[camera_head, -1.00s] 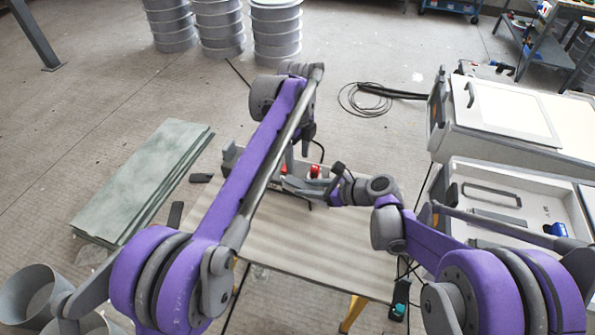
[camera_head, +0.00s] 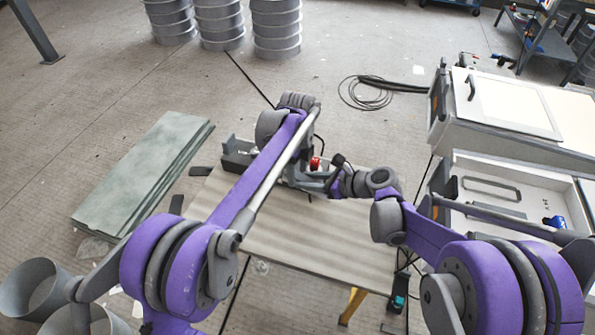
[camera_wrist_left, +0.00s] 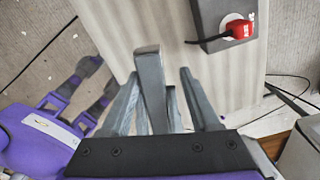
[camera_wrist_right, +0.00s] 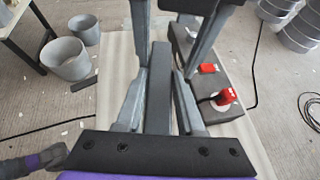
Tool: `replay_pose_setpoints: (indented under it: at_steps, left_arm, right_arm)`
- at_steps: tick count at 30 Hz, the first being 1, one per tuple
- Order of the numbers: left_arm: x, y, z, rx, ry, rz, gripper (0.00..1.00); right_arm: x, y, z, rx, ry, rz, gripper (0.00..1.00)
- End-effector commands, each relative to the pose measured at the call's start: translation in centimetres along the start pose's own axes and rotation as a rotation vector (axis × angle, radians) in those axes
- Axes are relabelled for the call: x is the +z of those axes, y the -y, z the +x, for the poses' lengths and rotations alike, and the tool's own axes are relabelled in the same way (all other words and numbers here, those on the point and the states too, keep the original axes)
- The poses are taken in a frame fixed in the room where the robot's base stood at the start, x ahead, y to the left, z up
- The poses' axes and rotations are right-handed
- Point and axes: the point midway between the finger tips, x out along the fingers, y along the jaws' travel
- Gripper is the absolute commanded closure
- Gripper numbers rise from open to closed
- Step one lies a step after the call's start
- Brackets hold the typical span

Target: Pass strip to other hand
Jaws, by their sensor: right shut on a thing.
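The strip is a narrow dark grey bar. In the right wrist view the strip (camera_wrist_right: 158,90) lies lengthwise between the fingers of my right gripper (camera_wrist_right: 160,75), which is shut on it. In the left wrist view the strip (camera_wrist_left: 150,80) stands between the spread fingers of my left gripper (camera_wrist_left: 160,72). The left gripper is open, with a clear gap at its right finger. In the head view both grippers meet above the table; the strip is hard to make out there.
The pale table (camera_head: 320,240) lies below. A grey box with a red plug (camera_wrist_right: 224,97) sits on it, close to the grippers. Green-grey sheets (camera_head: 140,180) lie at left. White cabinets (camera_head: 510,110) stand at right. A black cable coil (camera_head: 368,93) lies on the floor behind.

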Motion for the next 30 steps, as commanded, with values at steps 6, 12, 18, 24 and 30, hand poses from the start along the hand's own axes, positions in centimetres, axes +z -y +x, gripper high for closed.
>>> replay_pose_setpoints:
  at_steps: [6,12,18,24,30]
  left_arm:
    - [0.0,0.0,0.0,-0.002,0.0,0.0,0.8]
    - [0.0,0.1,0.0,-0.003,0.0,0.0,0.43]
    - [0.0,0.1,0.0,-0.002,0.0,0.0,0.28]
    - [0.0,0.0,-0.3,-0.001,0.0,0.0,0.28]
    - [0.0,0.0,-2.5,0.0,0.0,0.0,0.28]
  right_arm:
    - [0.0,-0.1,0.0,0.002,0.0,0.0,1.0]
    - [0.0,-0.2,0.0,0.005,0.0,-0.001,1.0]
    - [0.0,-0.1,0.0,0.003,0.0,0.0,1.0]
    - [0.0,-0.1,0.0,0.001,0.0,0.0,1.0]
    - [0.0,0.0,0.0,0.001,0.0,0.0,1.0]
